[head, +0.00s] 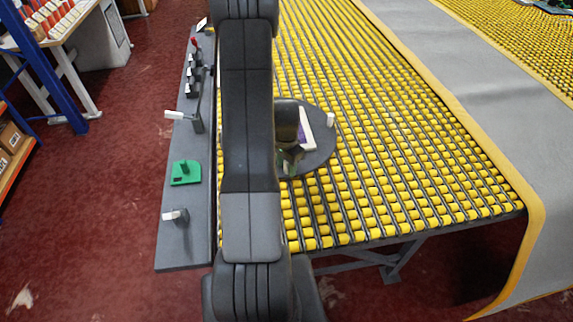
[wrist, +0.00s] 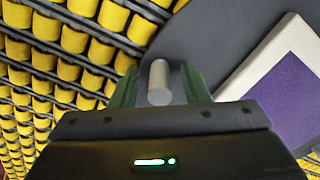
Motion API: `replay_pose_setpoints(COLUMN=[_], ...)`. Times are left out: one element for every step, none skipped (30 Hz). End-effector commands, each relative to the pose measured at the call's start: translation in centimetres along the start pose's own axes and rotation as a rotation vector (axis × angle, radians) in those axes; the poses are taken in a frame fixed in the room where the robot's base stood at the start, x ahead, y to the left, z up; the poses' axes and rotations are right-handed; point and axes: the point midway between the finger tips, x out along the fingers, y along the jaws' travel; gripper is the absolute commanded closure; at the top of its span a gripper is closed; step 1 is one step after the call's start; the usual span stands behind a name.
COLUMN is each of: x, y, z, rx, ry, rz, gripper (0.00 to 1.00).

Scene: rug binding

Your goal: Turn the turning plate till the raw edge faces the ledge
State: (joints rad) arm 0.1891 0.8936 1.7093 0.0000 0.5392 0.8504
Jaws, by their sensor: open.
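The turning plate (head: 322,158) is a dark grey disc on the roller table, partly hidden by my arm in the head view. It also shows in the wrist view (wrist: 190,35). A purple piece with a pale border (wrist: 285,75) lies on it; its raw edge cannot be told. A pale upright peg (head: 330,119) stands near the plate's right rim. In the wrist view my gripper (wrist: 158,88) is open, its green fingers on either side of a light grey peg (wrist: 159,75). Gaps show beside the peg. I cannot tell which part is the ledge.
A long grey board (head: 180,235) runs along the table's left side, with a green block (head: 186,172) and several levers on it. Yellow rollers (head: 420,170) spread right of the plate. A grey rug with yellow edging (head: 470,90) lies further right.

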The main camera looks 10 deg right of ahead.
Motion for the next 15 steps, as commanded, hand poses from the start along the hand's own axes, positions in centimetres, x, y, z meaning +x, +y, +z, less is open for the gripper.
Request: replay_pose_setpoints(x=[0.17, 0.25, 0.32, 0.35, 0.37, 0.38, 0.38, 0.37, 0.37, 0.36, 0.36, 0.36, 0.36, 0.35, 0.35], y=[-0.01, -0.01, -0.01, -0.01, -0.01, -0.01, -0.01, -0.01, -0.01, -0.01, -0.01, -0.01, 0.00, 0.00, 0.00], z=[-0.01, -0.01, -0.02, -0.02, -0.02, -0.02, -0.02, -0.02, -0.02, -0.02, -0.02, -0.02, -0.02, -0.02, -0.02], rx=[0.000, 0.000, 0.000, 0.000, 0.000, 0.000, 0.000, 0.000, 0.000, 0.000, 0.000, 0.000, 0.000, 0.000, 0.000], ry=[0.000, 0.000, 0.001, 0.001, 0.001, 0.001, 0.001, 0.001, 0.001, 0.001, 0.001, 0.001, 0.001, 0.001, 0.001], rz=[0.000, 0.000, -0.001, -0.001, -0.001, -0.001, -0.001, -0.001, -0.001, -0.001, -0.001, -0.001, -0.001, -0.001, -0.001], gripper=[0.59, 0.59, 0.59, 0.59, 0.59, 0.59, 0.59, 0.59, 0.59, 0.59, 0.62, 0.70, 0.76, 0.82, 0.90])
